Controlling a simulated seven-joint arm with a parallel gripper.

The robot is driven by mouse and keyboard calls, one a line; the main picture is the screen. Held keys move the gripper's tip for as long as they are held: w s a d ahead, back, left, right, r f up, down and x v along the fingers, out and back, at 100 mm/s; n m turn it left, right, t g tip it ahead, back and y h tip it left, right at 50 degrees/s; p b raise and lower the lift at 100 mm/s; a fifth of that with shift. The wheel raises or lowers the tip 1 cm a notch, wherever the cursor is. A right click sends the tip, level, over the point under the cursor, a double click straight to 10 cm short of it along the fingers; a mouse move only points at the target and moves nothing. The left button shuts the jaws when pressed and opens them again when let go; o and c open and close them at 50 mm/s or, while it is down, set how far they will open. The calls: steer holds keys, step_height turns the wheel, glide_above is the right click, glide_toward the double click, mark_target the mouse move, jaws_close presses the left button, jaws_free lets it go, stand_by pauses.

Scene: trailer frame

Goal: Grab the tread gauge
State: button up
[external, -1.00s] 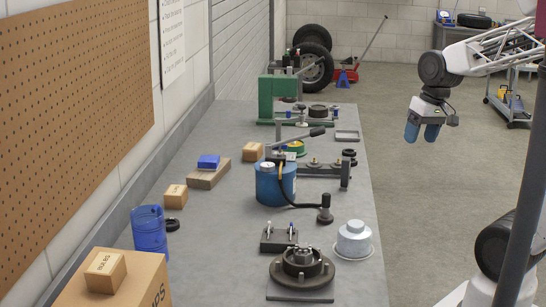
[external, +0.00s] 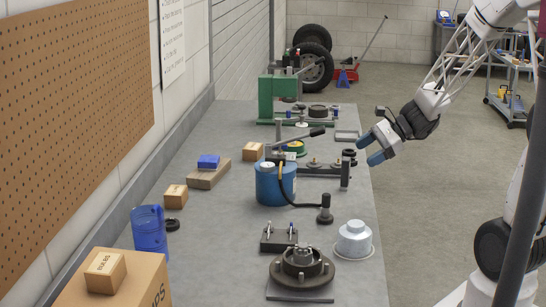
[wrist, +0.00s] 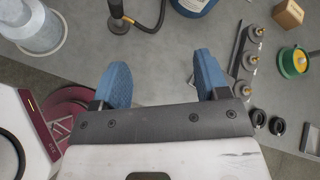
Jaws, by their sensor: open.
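My gripper (external: 369,149) is open and empty beside the right edge of the workbench, tilted with its blue fingers toward the bench. In the wrist view its two blue fingers (wrist: 161,66) stand wide apart with nothing between them. I cannot pick out the tread gauge with certainty. A small dark block (external: 278,240) near the front of the bench holds two thin upright silver pieces (external: 291,229). I cannot tell whether either is the gauge. These pieces do not show clearly in the wrist view.
A blue tank (external: 275,185) has a black hose to an upright dark fitting (external: 325,209). A pale stepped cylinder (external: 353,240) and dark hub (external: 302,268) stand near the front. A green press (external: 278,99) stands behind.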

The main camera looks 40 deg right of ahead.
mark_target(346, 165)
steer(key=w+d+f+m+t+h, duration=0.2)
steer(key=w+d+f+m+t, duration=0.3)
steer(key=d+m, duration=0.4)
step_height(346, 165, down, 2)
steer(key=shift+w, duration=0.8)
steer(key=shift+a, duration=0.15)
steer(key=shift+x, duration=1.3)
steer(key=shift+x, duration=2.55)
steer(key=shift+a, duration=0.1)
steer(key=c, duration=1.1)
steer(key=shift+r, duration=0.2)
